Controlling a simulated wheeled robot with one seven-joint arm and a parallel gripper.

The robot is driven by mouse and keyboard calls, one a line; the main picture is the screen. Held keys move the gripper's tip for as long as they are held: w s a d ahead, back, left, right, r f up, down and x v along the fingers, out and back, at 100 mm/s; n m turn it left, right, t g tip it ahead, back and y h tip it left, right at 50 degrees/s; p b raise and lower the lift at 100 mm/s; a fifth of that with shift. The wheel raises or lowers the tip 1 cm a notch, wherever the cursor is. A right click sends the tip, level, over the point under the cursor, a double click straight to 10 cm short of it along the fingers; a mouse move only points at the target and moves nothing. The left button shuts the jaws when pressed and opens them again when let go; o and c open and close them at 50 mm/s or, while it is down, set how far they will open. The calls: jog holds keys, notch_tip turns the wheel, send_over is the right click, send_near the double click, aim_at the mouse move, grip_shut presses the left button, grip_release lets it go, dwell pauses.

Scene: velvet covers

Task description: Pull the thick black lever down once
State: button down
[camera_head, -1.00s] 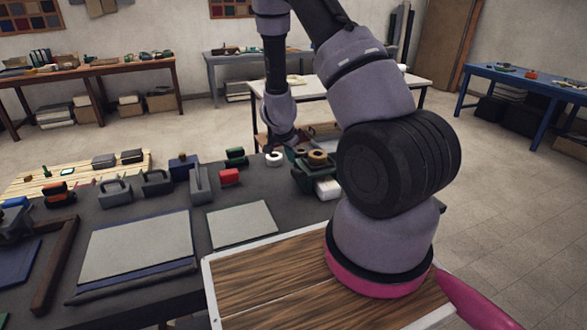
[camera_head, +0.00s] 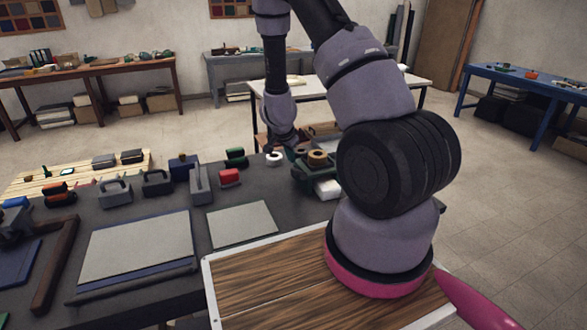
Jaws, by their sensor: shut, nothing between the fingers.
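My gripper (camera_head: 282,145) is the small dark end of my arm, above the far right part of the dark workbench. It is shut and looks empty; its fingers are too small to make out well. Just below it are a white ring and a dark green holder. I cannot single out a thick black lever for certain. A black block with a raised handle (camera_head: 157,182) stands in the row of things on the bench, left of my gripper and apart from it. A dark device (camera_head: 14,222) at the left edge is cut off by the frame.
The workbench (camera_head: 262,192) carries a large grey board (camera_head: 138,245), a smaller grey sheet (camera_head: 241,223), a red block (camera_head: 229,177), a white ring (camera_head: 274,158) and a tan tape roll (camera_head: 317,158). A brown angled piece (camera_head: 52,270) lies left. Open floor (camera_head: 510,215) is at right.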

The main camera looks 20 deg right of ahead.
aim_at(293, 169)
jog(key=shift+f, duration=0.15)
dwell(0.3)
jog(key=shift+s+f, duration=0.15)
jog(key=shift+f, duration=0.1)
jog(key=shift+s+f, duration=0.2)
jog(key=shift+f, duration=0.15)
dwell(0.4)
jog(key=shift+s+f, duration=0.45)
jog(key=shift+f, duration=0.1)
jog(key=shift+s+a+f, duration=0.1)
jog(key=shift+s+f, duration=0.15)
jog(key=shift+f, duration=0.4)
dwell(1.2)
jog(key=shift+r, duration=0.1)
jog(key=shift+w+r, duration=0.15)
jog(key=shift+r, duration=1.05)
jog(key=shift+w+r, duration=0.4)
jog(key=shift+r, duration=0.45)
jog(key=shift+w+r, duration=0.4)
jog(key=shift+r, duration=0.4)
jog(key=shift+w+r, duration=0.4)
jog(key=shift+r, duration=0.45)
